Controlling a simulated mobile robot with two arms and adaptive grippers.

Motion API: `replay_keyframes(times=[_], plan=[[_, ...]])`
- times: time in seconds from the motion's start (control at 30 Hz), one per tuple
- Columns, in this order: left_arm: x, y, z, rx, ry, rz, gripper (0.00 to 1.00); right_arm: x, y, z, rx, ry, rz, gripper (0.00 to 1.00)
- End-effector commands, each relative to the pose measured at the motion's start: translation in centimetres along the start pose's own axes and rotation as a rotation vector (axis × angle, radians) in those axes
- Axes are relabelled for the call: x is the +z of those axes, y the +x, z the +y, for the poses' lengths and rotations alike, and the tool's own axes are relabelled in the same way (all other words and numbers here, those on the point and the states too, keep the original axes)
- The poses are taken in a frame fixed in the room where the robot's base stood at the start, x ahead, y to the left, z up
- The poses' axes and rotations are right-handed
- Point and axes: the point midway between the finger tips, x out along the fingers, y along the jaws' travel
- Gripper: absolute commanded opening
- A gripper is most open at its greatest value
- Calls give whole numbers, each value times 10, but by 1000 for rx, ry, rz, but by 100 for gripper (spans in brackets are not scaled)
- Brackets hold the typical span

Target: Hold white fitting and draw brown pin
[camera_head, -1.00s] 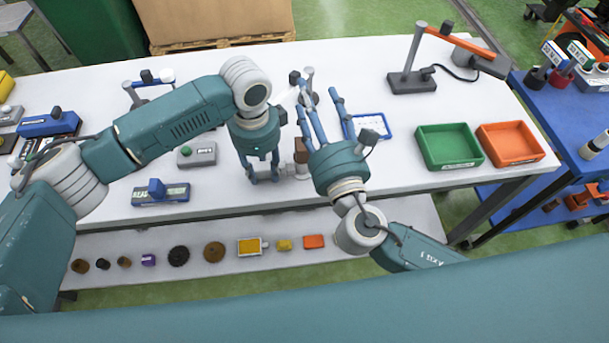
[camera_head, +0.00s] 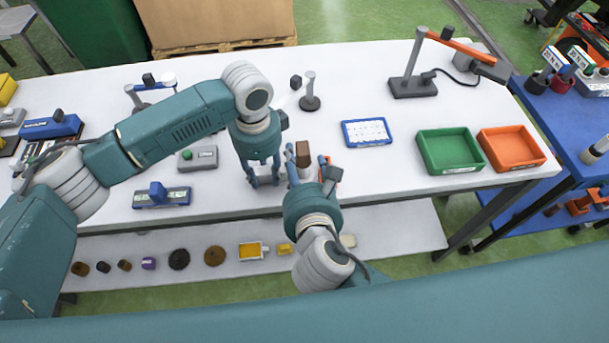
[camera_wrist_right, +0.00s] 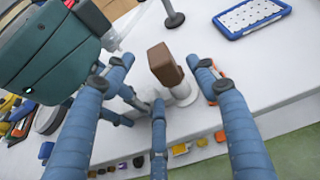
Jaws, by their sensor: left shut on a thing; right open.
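The brown pin (camera_head: 303,150) stands up from the white fitting (camera_head: 305,174) near the table's front edge. My left gripper (camera_head: 265,181) is shut on the fitting's left part; the contact is mostly hidden. My right gripper (camera_head: 309,163) is open, its fingers spread around the pin. In the right wrist view the brown pin (camera_wrist_right: 164,62) shows between the open fingers, not visibly touched by them. The white fitting (camera_wrist_right: 182,92) shows below it, partly covered by a finger.
A grey post on a round base (camera_head: 310,95) stands behind the pin. A blue-framed panel (camera_head: 366,133), a green bin (camera_head: 449,149) and an orange bin (camera_head: 511,148) are to the right. A grey box with a green button (camera_head: 197,158) is left of my left gripper.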

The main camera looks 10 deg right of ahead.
Motion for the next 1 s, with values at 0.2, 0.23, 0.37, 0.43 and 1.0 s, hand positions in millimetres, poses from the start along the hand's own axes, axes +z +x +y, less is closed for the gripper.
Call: replay_keyframes(times=[0.2,0.23,0.37,0.43,1.0], plan=[[0,0,0,-1,-1,0,0,0,38,0,-1,-2,-2,57],[0,0,0,-1,-1,0,0,1,42,0,-1,-2,-2,57],[0,0,0,-1,-1,0,0,0,54,0,0,0,-1,57],[0,0,0,-1,-1,0,0,0,58,0,0,0,-1,57],[1,0,0,-1,-1,-1,0,1,60,-1,-1,0,-2,8]])
